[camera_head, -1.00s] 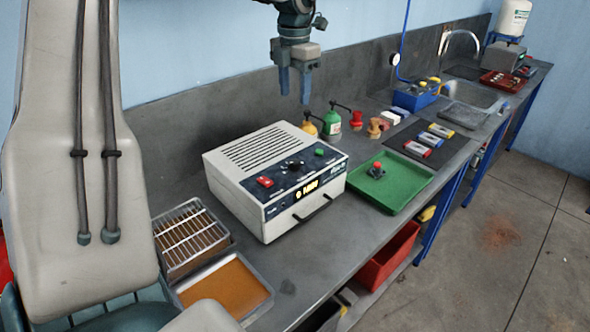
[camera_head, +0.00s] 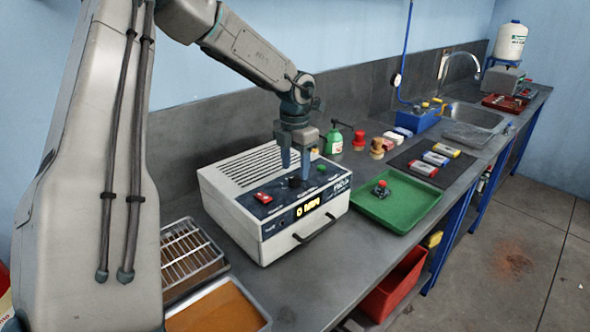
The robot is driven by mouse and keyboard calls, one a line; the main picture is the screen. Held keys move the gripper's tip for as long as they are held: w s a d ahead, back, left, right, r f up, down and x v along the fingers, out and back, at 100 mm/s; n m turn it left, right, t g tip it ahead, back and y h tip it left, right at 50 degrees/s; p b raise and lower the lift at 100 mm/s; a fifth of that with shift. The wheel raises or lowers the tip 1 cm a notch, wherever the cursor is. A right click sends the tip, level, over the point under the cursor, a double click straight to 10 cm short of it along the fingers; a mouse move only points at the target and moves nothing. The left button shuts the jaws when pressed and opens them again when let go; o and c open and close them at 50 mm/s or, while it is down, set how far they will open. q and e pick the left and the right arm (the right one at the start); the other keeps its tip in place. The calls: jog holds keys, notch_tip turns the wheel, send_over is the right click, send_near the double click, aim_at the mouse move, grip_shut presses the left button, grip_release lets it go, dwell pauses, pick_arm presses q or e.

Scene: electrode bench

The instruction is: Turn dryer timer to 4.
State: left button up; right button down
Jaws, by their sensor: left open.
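The dryer (camera_head: 250,228) is a white box on the bench with a slotted top, a dark sloped control panel and a front handle. Its panel carries a red switch (camera_head: 263,198), a lit yellow display (camera_head: 308,207) and a green button (camera_head: 321,168). The dark timer knob (camera_head: 295,181) is near the panel's middle, partly hidden by my left gripper. My left gripper (camera_head: 295,170) points down with its fingers at the knob, open. Whether the fingers touch the knob I cannot tell. The knob's markings are too small to read. My right gripper is not in view.
A wire rack (camera_head: 188,257) and a tray of orange-brown material (camera_head: 220,310) are left of the dryer. A green tray (camera_head: 400,205) with a red-topped item (camera_head: 381,187) is to its right. Bottles (camera_head: 333,140) and stampers stand behind. A red bin (camera_head: 394,285) is below the bench.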

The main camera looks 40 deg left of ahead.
aim_at(295, 180)
pick_arm(q)
jog(key=shift+f+p, duration=0.3)
jog(key=shift+f, duration=1.1)
